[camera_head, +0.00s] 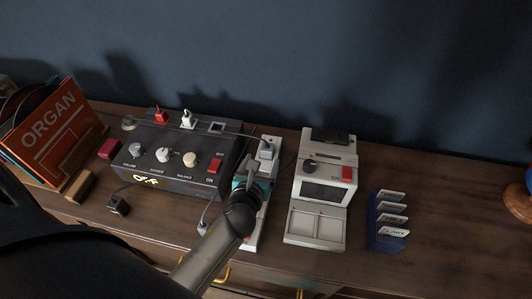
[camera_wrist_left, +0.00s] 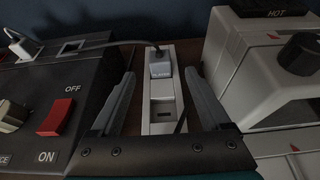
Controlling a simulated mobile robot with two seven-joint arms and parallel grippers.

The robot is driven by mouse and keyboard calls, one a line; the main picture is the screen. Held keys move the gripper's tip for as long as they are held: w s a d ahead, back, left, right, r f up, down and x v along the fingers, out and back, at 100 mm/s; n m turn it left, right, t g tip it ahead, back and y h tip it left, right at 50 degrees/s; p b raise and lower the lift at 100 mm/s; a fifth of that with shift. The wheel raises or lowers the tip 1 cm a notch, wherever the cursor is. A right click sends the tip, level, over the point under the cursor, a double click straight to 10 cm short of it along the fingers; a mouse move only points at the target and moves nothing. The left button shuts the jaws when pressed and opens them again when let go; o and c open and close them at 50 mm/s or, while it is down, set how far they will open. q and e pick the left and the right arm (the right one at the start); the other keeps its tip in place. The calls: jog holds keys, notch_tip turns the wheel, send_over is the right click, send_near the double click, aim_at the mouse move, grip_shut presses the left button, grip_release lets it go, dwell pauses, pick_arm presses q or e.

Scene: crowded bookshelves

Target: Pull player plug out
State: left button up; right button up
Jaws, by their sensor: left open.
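A grey plug (camera_head: 267,149) sits in the far end of a white power strip (camera_head: 250,243). In the left wrist view the plug (camera_wrist_left: 160,68) has small lettering that I cannot read, and a grey cable runs from it to the left. The near sockets of the strip (camera_wrist_left: 161,128) are empty. My left gripper (camera_head: 254,163) is over the strip, just short of the plug. In the wrist view its two fingers (camera_wrist_left: 159,76) are spread on either side of the strip, with the plug between and beyond their tips; I see no contact. My right gripper is not in view.
A dark control box (camera_head: 185,178) with knobs and a red switch stands close left. A white machine (camera_head: 325,190) stands close right. Further out are an orange organ sleeve (camera_head: 50,130), a loose black plug (camera_head: 118,204) and a blue card holder (camera_head: 385,225).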

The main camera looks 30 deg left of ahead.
aim_at(266, 152)
pick_arm(q)
jog(key=b+x, duration=0.1)
jog(key=x, duration=0.5)
jog(key=shift+w+f+b, duration=0.1)
jog(key=shift+b, duration=0.25)
jog(key=shift+w+a+f, duration=0.1)
jog(key=shift+w+a, duration=0.05)
jog(key=shift+w, duration=0.2)
jog(key=c, duration=0.6)
grip_shut()
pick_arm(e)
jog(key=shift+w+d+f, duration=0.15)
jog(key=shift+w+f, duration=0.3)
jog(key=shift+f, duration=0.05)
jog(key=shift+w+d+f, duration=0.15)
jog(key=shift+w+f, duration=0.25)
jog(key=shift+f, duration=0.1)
